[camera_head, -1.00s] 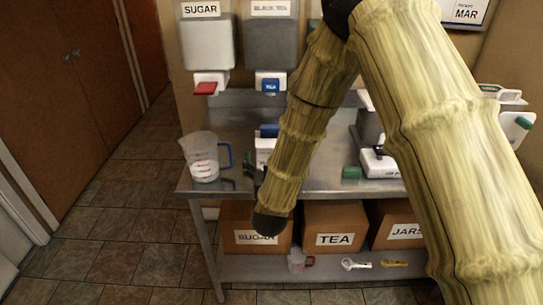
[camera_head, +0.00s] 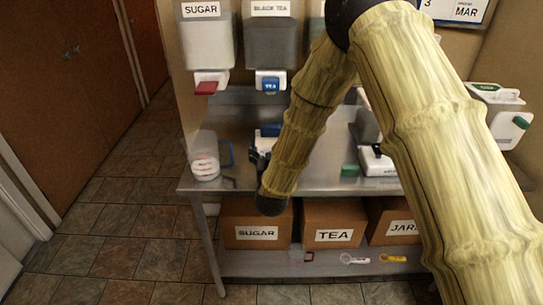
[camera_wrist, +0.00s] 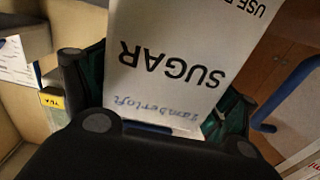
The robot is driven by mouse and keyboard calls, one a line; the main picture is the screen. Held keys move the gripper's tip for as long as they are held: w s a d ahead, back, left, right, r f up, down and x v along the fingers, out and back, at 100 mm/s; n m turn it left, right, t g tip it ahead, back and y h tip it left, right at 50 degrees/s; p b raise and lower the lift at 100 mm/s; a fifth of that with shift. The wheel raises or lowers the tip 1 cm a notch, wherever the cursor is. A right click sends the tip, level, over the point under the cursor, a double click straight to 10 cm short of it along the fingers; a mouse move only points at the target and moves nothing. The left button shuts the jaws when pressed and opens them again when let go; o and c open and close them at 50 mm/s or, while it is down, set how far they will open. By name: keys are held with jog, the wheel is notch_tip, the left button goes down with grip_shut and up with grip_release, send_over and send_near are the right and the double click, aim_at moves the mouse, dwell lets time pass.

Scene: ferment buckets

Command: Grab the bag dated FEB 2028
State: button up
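A white bag (camera_wrist: 165,60) printed SUGAR fills the middle of the wrist view, upside down there. Blue handwriting runs along its edge near my gripper. A line beginning "USE" is cut off by the frame, so no date can be read. My gripper (camera_wrist: 160,100) is open, with a finger on each side of the bag; whether the pads touch it is unclear. In the head view, my gripper (camera_head: 259,160) is at the table's front, by a white package with a blue top (camera_head: 269,131), partly hidden by my arm.
A clear measuring jug (camera_head: 204,165) with a blue handle stands left on the metal table (camera_head: 225,182). Dispensers (camera_head: 207,40) hang above. A white package (camera_head: 376,163) lies right of my arm. Boxes labelled SUGAR (camera_head: 257,215) and TEA (camera_head: 333,213) sit below.

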jog(key=c, duration=0.5)
jog(key=shift+r, duration=0.15)
